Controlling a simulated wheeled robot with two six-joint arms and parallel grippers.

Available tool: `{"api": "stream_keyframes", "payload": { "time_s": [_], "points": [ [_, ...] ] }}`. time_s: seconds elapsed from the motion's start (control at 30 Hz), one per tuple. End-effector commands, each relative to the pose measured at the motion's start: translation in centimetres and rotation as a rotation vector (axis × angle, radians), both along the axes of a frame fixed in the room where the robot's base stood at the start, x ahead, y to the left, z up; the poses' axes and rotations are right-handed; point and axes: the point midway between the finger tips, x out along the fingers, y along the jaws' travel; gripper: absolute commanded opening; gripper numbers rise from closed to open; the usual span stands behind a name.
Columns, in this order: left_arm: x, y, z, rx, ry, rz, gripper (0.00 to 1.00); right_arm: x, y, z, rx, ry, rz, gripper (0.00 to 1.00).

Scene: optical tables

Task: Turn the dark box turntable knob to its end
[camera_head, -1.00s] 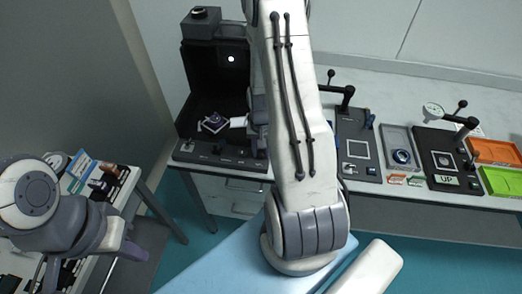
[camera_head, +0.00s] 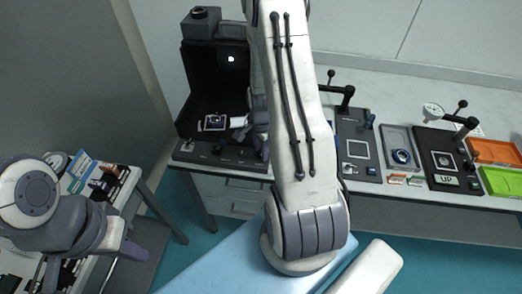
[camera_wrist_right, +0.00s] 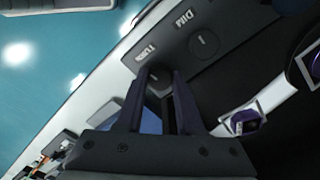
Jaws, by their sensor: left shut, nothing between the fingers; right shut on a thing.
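The dark box (camera_head: 212,70) stands open at the left end of the back table. Its turntable carries a small piece in a pale square frame (camera_head: 215,122), now nearly straight to the box front. In the right wrist view the turntable knob (camera_wrist_right: 154,84) sits beside the label TURN, partly hidden by the fingers. My right gripper (camera_wrist_right: 157,80) is shut on this knob. In the head view my right arm hides most of that gripper. My left gripper (camera_head: 134,251) is shut and empty, low at the left, away from the box.
A second knob (camera_wrist_right: 204,42) marked DIM is close to the right gripper. Right of my arm stand a dark fixture (camera_head: 358,150), a grey tray (camera_head: 388,137), a gauge stand (camera_head: 441,160), an orange bin (camera_head: 494,151) and a green bin (camera_head: 502,181). A side table is at left.

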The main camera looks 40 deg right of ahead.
Motion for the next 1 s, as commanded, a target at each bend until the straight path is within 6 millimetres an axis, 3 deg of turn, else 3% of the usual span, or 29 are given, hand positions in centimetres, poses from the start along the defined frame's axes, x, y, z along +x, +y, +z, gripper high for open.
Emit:
{"api": "stream_keyframes", "payload": {
  "time_s": [0.33, 0.87, 0.9, 0.97, 1.0],
  "points": [
    [0.00, 0.00, 0.04, 0.000, 0.000, 0.000, 0.00, 0.12, -0.05, 0.09, -0.001, -0.003, -0.132, 0.00],
    [0.00, 0.00, 0.04, 0.000, 0.000, 0.000, 0.00, 0.13, -0.05, 0.09, -0.001, -0.004, -0.153, 0.00],
    [0.00, 0.00, 0.04, 0.000, 0.000, 0.000, 0.00, 0.13, -0.05, 0.09, -0.001, -0.004, -0.153, 0.48],
    [0.00, 0.00, 0.04, 0.000, 0.000, 0.000, 0.00, 0.12, -0.04, 0.08, -0.001, -0.003, -0.153, 0.67],
    [0.00, 0.00, 0.03, 0.000, 0.000, 0.000, 0.00, 0.11, -0.04, 0.07, -0.001, -0.003, -0.153, 0.67]
  ]
}}
